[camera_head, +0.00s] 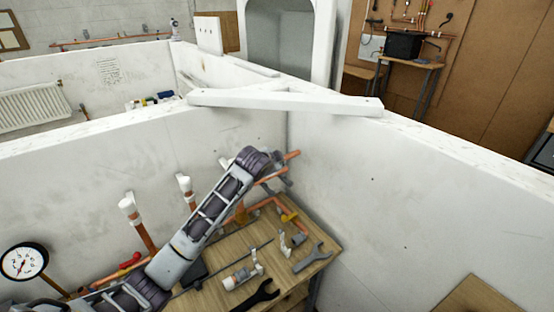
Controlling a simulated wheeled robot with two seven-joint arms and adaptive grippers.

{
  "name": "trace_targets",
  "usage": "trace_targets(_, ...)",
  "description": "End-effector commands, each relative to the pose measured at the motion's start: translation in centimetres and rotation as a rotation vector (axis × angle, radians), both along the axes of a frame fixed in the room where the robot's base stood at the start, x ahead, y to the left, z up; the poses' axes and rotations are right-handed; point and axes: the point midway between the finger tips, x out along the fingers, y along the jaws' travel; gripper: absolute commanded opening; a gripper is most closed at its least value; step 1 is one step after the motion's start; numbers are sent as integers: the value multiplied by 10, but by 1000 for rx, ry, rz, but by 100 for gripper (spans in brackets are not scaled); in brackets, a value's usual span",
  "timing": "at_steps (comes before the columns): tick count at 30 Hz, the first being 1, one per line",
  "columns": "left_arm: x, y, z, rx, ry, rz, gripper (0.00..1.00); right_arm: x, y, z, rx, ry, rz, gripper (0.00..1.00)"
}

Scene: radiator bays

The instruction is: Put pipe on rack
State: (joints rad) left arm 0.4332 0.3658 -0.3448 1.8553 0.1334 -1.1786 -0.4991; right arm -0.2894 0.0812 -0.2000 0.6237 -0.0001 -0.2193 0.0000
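My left arm comes in from the lower left and reaches over the wooden bench. My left gripper (284,182) is at the far end, mostly hidden behind the arm's wrist. Whether its fingers are open or shut does not show. A short copper pipe end (291,155) shows right beside the wrist, and a second copper piece (270,176) shows just below it. I cannot tell if either is held. More copper pipe (262,204) runs along the back of the bench near a yellow-handled valve (289,217). No rack can be clearly made out. My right gripper is not in view.
The wooden bench (225,258) carries a grey wrench (312,257), a black wrench (258,295) and small fittings (242,274). White-capped upright pipes (127,205) and a pressure gauge (23,262) stand at left. White partition walls (400,200) enclose the corner behind and right.

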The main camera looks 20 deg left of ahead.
Motion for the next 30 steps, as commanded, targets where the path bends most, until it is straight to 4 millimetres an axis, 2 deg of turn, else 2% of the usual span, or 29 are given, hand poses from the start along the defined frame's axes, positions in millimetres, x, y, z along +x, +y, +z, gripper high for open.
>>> trace_targets(5, 0, 0, -1, 0, -1, 1, 0, -2, 2, 0, 2, 2, -1, 57)
trace_targets(14, 0, 0, -1, 0, -1, 1, 0, -26, 2, -2, 1, 32, -2, 57)
trace_targets(24, 0, 0, -5, 0, 1, 1, 0, -9, 3, -1, 3, 11, -2, 57)
trace_targets(30, 0, 0, -12, 0, 0, 0, 0, -8, 1, 0, 1, 8, -1, 57)
